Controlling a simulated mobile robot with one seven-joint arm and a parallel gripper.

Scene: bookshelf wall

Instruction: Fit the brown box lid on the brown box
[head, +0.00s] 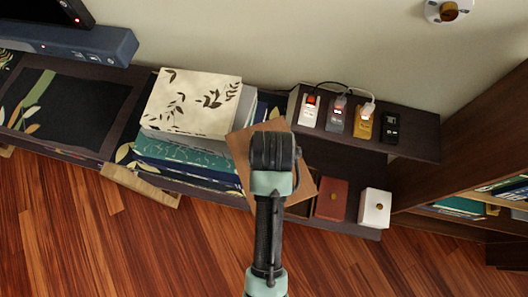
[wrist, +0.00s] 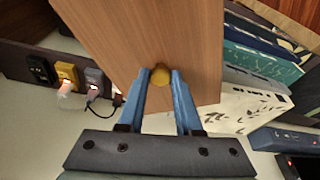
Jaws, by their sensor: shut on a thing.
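The brown box lid (head: 241,146) is a flat wood-grained board in the head view, held turned at an angle to the shelf edge. In the wrist view the lid (wrist: 125,32) fills the upper middle. In the head view my wrist covers the lid's middle. Below the lid's lower right corner a brown edge (head: 301,208) shows, likely the brown box; the lid and my arm hide the rest. I cannot tell whether lid and box touch.
A red-brown box (head: 331,200) and a white box (head: 375,209), both with knobs, stand to the right. A stack of books (head: 185,145) is close on the left. A raised dark shelf (head: 420,135) carries several switch-like devices with plugs behind.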

